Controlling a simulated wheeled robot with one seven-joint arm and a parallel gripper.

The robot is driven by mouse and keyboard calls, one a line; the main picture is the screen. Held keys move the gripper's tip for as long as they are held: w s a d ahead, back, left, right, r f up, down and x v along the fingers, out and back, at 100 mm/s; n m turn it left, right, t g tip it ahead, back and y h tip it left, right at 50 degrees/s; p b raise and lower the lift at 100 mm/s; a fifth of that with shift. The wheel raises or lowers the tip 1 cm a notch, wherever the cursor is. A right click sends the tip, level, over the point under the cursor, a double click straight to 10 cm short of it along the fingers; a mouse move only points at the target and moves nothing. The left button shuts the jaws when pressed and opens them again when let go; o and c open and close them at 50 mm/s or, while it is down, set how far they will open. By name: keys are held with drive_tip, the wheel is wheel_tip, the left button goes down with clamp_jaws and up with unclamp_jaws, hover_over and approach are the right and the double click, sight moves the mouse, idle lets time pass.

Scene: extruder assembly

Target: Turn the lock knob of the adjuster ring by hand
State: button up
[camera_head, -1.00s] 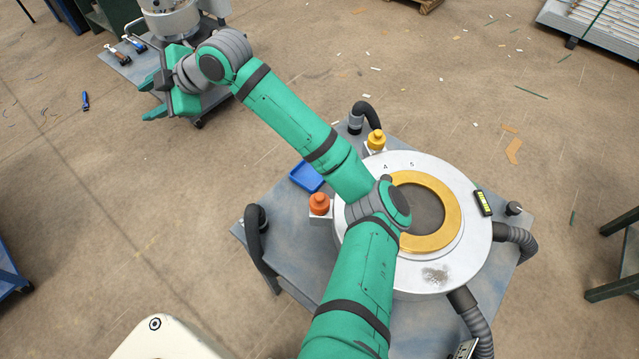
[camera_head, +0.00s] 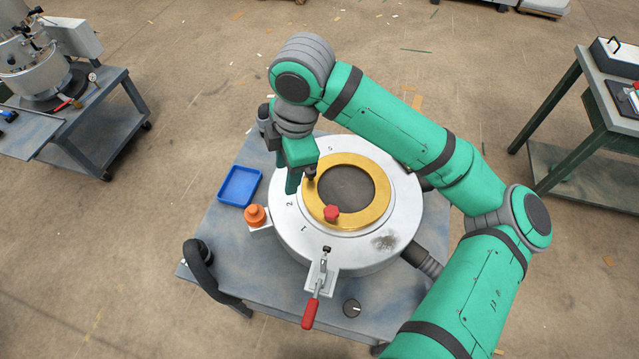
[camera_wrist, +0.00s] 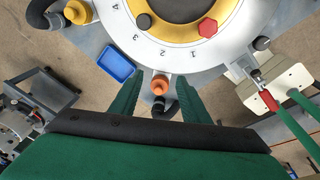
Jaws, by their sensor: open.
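The gold adjuster ring (camera_head: 371,215) lies on a round silver housing and bears a red knob (camera_head: 331,213). That red knob looks hexagonal in the wrist view (camera_wrist: 208,27). A small dark knob (camera_wrist: 143,20) also sits on the ring. I cannot tell which one is the lock knob. My gripper (camera_head: 296,184) points down near the ring's left edge. In the wrist view my gripper (camera_wrist: 157,82) is open and its two green fingers hold nothing. An orange knob (camera_wrist: 160,84) shows in the gap between them, apart from them.
The orange knob (camera_head: 255,215) stands on a bracket at the housing's left. A red-handled clamp (camera_head: 312,307) is at the front. A blue tray (camera_head: 239,186) lies on the table. A yellow knob (camera_wrist: 78,12) shows in the wrist view. My arm crosses above the housing's right side.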

drive_tip(key=m+h, duration=0.1)
drive_tip(key=h, duration=0.1)
hover_over(331, 212)
drive_tip(key=shift+d+f, duration=0.1)
drive_tip(key=shift+f, duration=4.2)
drive_tip(key=shift+c, duration=0.3)
drive_tip(key=c, duration=0.8)
drive_tip(key=shift+o, duration=0.2)
